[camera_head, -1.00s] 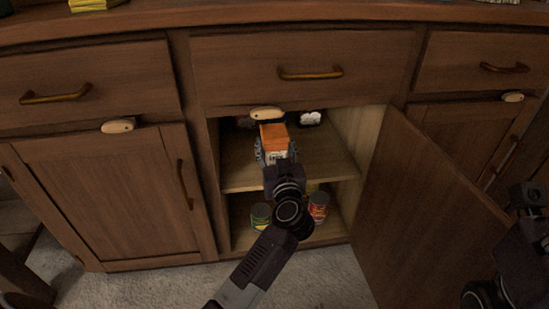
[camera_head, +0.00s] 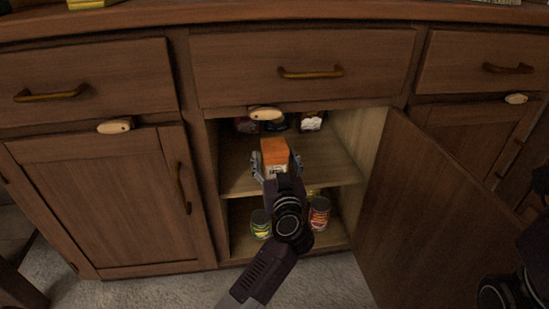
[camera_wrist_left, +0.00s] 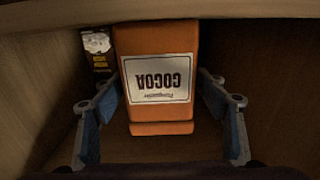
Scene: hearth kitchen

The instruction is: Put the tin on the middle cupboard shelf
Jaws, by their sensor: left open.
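The tin is an orange box-shaped container (camera_head: 274,152) with a white label. It stands on the middle cupboard shelf (camera_head: 325,165), near its front. In the left wrist view the tin (camera_wrist_left: 157,45) shows the word COCOA upside down. My left gripper (camera_head: 276,164) is open, with one finger on each side of the tin. In the left wrist view the left gripper (camera_wrist_left: 166,112) has gaps between its fingers and the tin's sides. My right arm is at the right edge of the head view; its fingers do not show.
Dark packages (camera_head: 312,121) stand at the back of the middle shelf. A green can (camera_head: 261,224) and a red can (camera_head: 319,213) stand on the lower shelf. The open cupboard door (camera_head: 425,215) is on the right. The middle shelf is clear right of the tin.

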